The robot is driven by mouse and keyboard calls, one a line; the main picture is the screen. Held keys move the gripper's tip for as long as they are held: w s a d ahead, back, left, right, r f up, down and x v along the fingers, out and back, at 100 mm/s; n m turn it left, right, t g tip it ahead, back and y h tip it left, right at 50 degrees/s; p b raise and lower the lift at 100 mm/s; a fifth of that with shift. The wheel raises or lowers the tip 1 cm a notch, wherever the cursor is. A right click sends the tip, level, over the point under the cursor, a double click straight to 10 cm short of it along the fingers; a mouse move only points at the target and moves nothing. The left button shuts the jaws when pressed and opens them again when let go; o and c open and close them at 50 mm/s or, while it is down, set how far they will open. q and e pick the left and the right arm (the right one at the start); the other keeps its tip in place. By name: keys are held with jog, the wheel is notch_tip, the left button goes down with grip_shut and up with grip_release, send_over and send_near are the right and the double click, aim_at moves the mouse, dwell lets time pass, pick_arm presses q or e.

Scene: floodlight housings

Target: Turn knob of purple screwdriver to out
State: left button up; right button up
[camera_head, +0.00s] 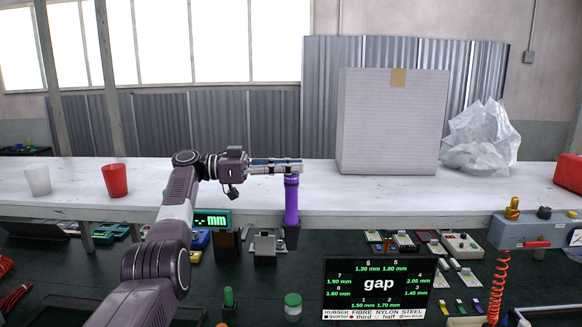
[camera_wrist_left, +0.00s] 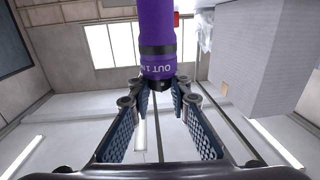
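The purple screwdriver (camera_head: 291,205) stands upright in a dark holder (camera_head: 291,236) at the front edge of the white table. My left gripper (camera_head: 293,167) reaches in horizontally from the left, at the level of the screwdriver's top end. In the left wrist view the purple knob (camera_wrist_left: 160,66) carries upside-down lettering beginning with "OUT"; the rest is cut off at its side. Its black end cap (camera_wrist_left: 160,85) shows near and between the tips of my left gripper (camera_wrist_left: 161,98). The blue-padded fingers stand apart; contact cannot be told. My right gripper is not in view.
A large pale box (camera_head: 392,120) and a crumpled plastic bag (camera_head: 481,138) stand right on the table (camera_head: 250,200). Red (camera_head: 115,180) and white cups stand left. In front are a small "mm" display (camera_head: 212,219), a "gap" screen (camera_head: 378,287) and small fixtures.

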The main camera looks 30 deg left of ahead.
pick_arm(q)
jog(key=o, duration=0.4)
jog(key=shift+o, duration=0.2)
jog(key=shift+s+a, duration=0.15)
jog(key=shift+a, duration=0.05)
jog(key=v, duration=0.7)
